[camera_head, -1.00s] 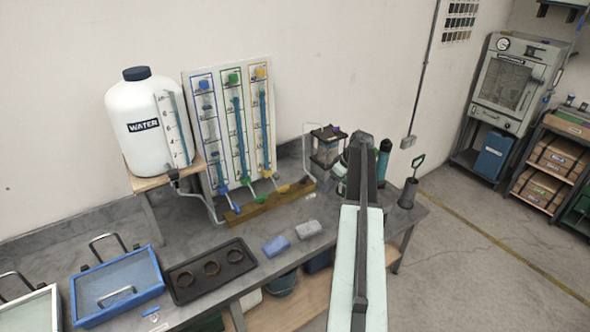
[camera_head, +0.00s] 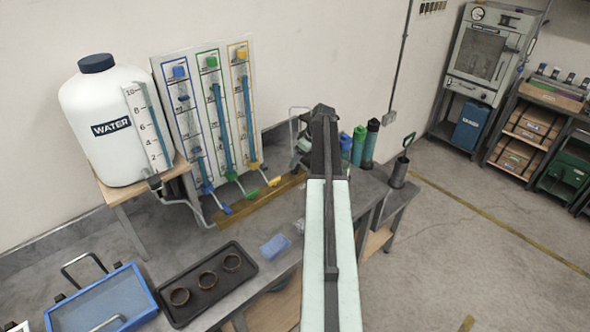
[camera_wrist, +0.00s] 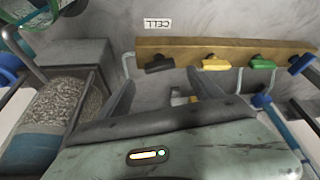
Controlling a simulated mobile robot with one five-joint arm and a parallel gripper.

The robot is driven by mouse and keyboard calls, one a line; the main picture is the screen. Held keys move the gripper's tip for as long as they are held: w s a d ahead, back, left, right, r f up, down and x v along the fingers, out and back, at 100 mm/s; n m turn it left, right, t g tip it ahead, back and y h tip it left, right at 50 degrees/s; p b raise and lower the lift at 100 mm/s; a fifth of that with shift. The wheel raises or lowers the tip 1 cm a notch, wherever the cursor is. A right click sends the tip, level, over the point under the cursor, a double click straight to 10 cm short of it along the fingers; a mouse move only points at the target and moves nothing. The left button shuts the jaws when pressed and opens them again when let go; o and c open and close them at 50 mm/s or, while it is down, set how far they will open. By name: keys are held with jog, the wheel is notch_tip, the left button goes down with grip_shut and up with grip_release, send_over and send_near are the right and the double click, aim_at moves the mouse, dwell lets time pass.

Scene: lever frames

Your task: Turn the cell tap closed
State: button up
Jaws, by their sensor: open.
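A black tap handle (camera_wrist: 160,65) sits on the wooden rail below a CELL label (camera_wrist: 157,24), which appears upside down in the wrist view. The handle lies roughly along the rail. My gripper (camera_wrist: 160,84) is open, with one dark finger on each side and the black handle beyond and between the tips. I cannot tell whether either finger touches it. In the head view my arm covers the gripper and this tap.
Yellow (camera_wrist: 216,64), green (camera_wrist: 262,63) and blue (camera_wrist: 302,64) taps line the same rail (camera_wrist: 225,47). A gravel-filled cylinder (camera_wrist: 65,108) stands left in the wrist view.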

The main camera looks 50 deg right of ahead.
aim_at(297, 167)
jog(key=b+x, duration=0.3)
jog(key=x, duration=0.2)
jog(key=shift+s+f, duration=0.1)
jog(key=shift+f, duration=0.05)
jog(key=c, duration=1.4)
jog(key=shift+s+a+m+h, duration=0.2)
jog(key=shift+m+h, duration=0.1)
jog(key=shift+m, duration=0.5)
jog(key=shift+w+d+m+h, duration=0.15)
jog(key=shift+m+h, duration=0.15)
jog(key=shift+m, duration=0.4)
jog(key=o, duration=1.4)
